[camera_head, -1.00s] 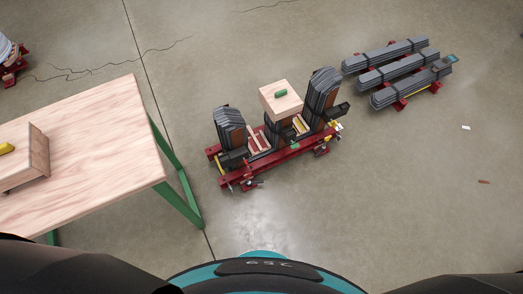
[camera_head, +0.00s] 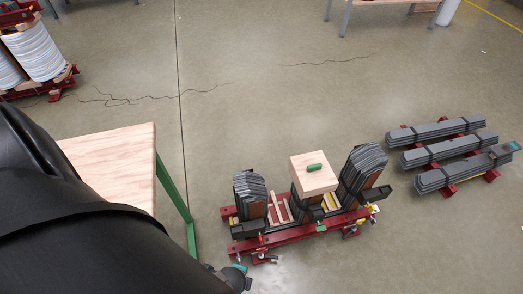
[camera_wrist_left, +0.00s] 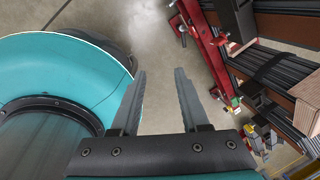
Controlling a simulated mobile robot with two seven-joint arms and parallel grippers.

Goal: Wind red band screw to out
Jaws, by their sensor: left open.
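A red core-stacking frame (camera_head: 290,234) holds upright dark laminated stacks. Small clamp or screw parts (camera_head: 263,257) sit along its near side; a red band on one is too small to make out. More hardware shows near its right end (camera_head: 372,210). My left arm comes in from the left, and part of its wrist (camera_head: 240,268) shows just below the frame's near left corner; its fingers are unclear there. In the left wrist view my left gripper (camera_wrist_left: 160,76) is open and empty, with the red frame beam (camera_wrist_left: 207,48) to its right, apart from the fingers. My right gripper is out of view.
A wooden block (camera_head: 313,181) with a green piece (camera_head: 314,168) rests on the middle stack. A wooden table (camera_head: 115,165) with green legs stands left. Bundled dark strips (camera_head: 436,133) on red supports lie right. The floor between them is clear.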

